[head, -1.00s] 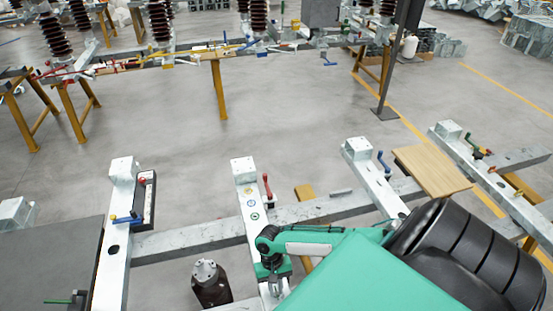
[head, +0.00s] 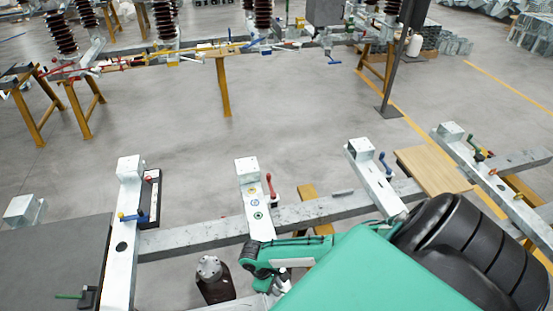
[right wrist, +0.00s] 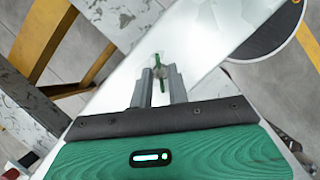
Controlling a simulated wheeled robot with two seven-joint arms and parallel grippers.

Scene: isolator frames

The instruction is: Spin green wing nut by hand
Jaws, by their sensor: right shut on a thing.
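The green wing nut (right wrist: 162,84) shows in the right wrist view as a thin green piece at a small metal stud on a pale metal beam (right wrist: 205,45). My right gripper (right wrist: 159,73) has its two grey fingers close on either side of it, shut on it. In the head view my right gripper (head: 275,285) is low in the middle, partly covered by my green arm, and the wing nut is hidden there. My left gripper is not in view.
A dark object with a silver top (head: 212,278) stands left of my right gripper. Grey floor lies beyond.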

